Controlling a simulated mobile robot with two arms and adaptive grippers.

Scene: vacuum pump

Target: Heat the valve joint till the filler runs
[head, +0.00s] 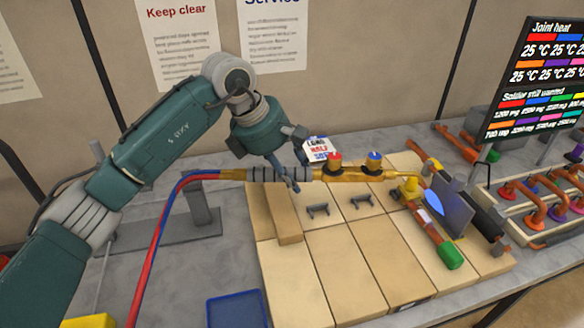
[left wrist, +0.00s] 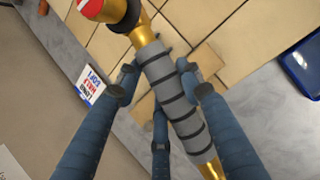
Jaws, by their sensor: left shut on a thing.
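My left gripper (head: 288,172) is shut on the grey, black-banded grip of a brass torch (head: 345,174). The left wrist view shows its fingers (left wrist: 158,85) around the grip (left wrist: 170,95). The torch lies about level, with red and blue knobs, and its nozzle points right. A blue oval (head: 433,203), which looks like flame, shows against a dark plate (head: 458,213). Just beside the nozzle end is a yellow part (head: 410,187) on a copper pipe assembly with a green end (head: 450,255). I cannot tell which joint the oval touches. My right gripper is out of view.
Tan bricks (head: 335,260) cover the bench, with two small dark brackets on them. A display (head: 550,75) reads 25 °C under joint heat. A rack of copper bends (head: 540,210) stands right, a blue tray (head: 237,310) in front.

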